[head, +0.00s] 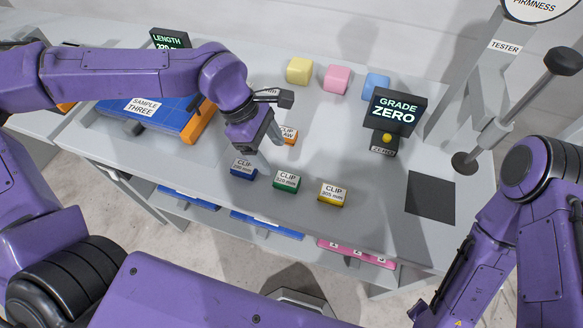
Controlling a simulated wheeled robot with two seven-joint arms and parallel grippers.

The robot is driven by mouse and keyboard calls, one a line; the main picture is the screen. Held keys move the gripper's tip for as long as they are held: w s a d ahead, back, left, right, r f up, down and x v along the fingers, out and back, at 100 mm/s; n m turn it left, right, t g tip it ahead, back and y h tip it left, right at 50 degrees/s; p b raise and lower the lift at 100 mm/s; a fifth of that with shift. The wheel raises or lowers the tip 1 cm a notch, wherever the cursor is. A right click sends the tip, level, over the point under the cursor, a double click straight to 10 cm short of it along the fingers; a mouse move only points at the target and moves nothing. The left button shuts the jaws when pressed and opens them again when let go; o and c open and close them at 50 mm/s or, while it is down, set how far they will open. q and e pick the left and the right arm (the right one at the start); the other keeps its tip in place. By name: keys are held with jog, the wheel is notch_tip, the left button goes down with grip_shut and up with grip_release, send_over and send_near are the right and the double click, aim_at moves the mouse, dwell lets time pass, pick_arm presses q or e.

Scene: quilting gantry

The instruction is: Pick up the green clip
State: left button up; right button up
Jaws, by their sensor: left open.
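The green clip (286,181) is a small block with a white "CLIP" label on top. It sits on the grey worktop between the blue clip (243,169) and the yellow clip (333,193). My left gripper (264,148) points down above the worktop, behind and slightly left of the green clip. It is open, with nothing visible between its fingers, and apart from the green clip. An orange clip (290,136) lies just behind the left gripper, partly hidden by it. My right arm is at the right edge; its gripper is not in view.
Pink (337,79), yellow (299,70) and light blue (376,86) blocks stand at the back. The "GRADE ZERO" display (393,111) and firmness tester (490,140) are to the right. A blue sample tray (150,116) lies left.

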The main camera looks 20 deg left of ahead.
aim_at(286, 178)
pick_arm(q)
jog(key=x, duration=0.3)
jog(key=p+x, duration=0.1)
jog(key=x, duration=0.5)
jog(key=shift+s+d, duration=0.15)
jog(key=shift+s, duration=0.2)
jog(key=c, duration=1)
